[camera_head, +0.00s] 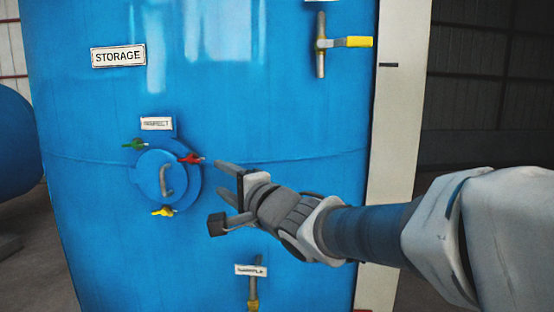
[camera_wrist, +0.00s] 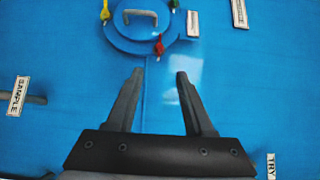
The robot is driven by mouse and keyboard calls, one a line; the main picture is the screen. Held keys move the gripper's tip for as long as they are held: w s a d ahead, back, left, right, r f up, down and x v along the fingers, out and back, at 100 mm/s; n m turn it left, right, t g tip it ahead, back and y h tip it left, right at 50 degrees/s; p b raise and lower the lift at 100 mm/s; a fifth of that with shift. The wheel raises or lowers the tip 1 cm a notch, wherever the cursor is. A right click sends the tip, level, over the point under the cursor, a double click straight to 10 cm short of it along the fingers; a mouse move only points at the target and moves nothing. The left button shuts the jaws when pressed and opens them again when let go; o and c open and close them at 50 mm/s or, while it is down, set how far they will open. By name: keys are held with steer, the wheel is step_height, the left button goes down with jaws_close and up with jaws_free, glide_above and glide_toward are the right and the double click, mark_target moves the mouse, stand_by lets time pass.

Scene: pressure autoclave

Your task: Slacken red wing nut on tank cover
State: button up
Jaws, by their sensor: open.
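The round blue tank cover (camera_head: 150,182) with a grey handle is on the front of the blue tank. The red wing nut (camera_head: 191,159) is at its upper right edge; in the wrist view it (camera_wrist: 159,45) shows at the cover's near edge, beyond my fingertips. A green wing nut (camera_head: 134,144) is at the upper left and a yellow wing nut (camera_head: 162,211) at the bottom. My gripper (camera_head: 219,179) is to the right of the red wing nut and apart from it. In the wrist view my gripper (camera_wrist: 159,72) is open, with nothing between its fingers.
A valve with a yellow lever (camera_head: 357,42) is at the upper right of the tank. A pipe with a label plate (camera_head: 251,270) is below my gripper. A pale post (camera_head: 394,150) stands right of the tank, behind my arm. The tank face around the cover is mostly clear.

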mark_target(190, 160)
steer(key=p+x, duration=0.1)
steer(key=x, duration=1.4)
steer(key=shift+w+a, duration=0.25)
steer(key=shift+w, duration=0.1)
jaws_close()
